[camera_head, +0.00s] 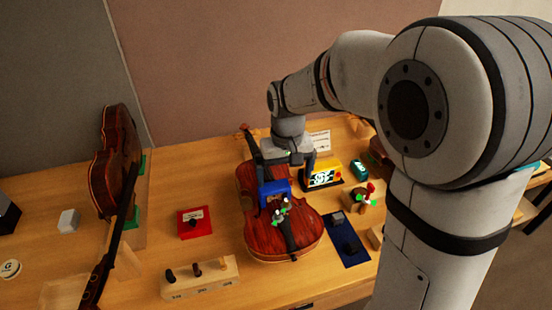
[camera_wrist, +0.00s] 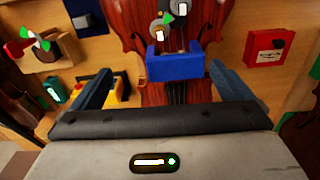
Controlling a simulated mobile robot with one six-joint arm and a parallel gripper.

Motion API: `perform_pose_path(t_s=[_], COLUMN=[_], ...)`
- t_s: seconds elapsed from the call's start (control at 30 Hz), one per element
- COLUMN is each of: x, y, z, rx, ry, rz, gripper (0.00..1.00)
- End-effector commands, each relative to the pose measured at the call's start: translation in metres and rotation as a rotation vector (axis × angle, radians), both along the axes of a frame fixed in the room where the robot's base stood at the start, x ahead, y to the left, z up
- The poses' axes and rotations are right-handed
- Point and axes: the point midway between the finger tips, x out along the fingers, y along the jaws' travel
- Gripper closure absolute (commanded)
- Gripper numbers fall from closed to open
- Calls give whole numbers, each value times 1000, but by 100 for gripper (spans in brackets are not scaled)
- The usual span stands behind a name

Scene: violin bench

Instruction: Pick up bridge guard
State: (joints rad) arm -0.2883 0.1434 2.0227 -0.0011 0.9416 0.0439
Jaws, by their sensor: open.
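The bridge guard looks to be the blue block (camera_head: 274,188) across the strings of the violin (camera_head: 258,232) lying on the bench. In the wrist view the blue block (camera_wrist: 175,66) sits over the strings, just beyond and between my fingertips. My gripper (camera_head: 287,170) is open above the violin, pointing down, close to the blue block. In the wrist view my gripper (camera_wrist: 160,72) has its two fingers wide apart, one to each side of the block, with nothing held. I cannot tell if a finger touches it.
A red box (camera_head: 194,222) lies left of the violin, and a yellow device (camera_head: 322,176) stands close on its right. A blue mat (camera_head: 345,240) with small dark items is at the right. A wooden peg block (camera_head: 200,279) is in front. Another violin (camera_head: 117,160) stands upright at left.

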Motion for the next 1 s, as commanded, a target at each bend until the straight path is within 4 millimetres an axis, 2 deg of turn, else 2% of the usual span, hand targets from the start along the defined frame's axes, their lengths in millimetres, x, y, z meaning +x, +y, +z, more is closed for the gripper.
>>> perform_pose_path(t_s=[0.1, 0.23, 0.57, 0.8, 1.0], x=[15, 21, 21, 21, 22], y=[19, 27, 27, 26, 26], z=[-3, -11, -47, -81, -87], rx=[-7, -10, -11, -10, -9], ry=[24, 34, 38, 36, 33], rz=[27, 39, 38, 38, 37], gripper=[0, 0, 0, 0, 0])
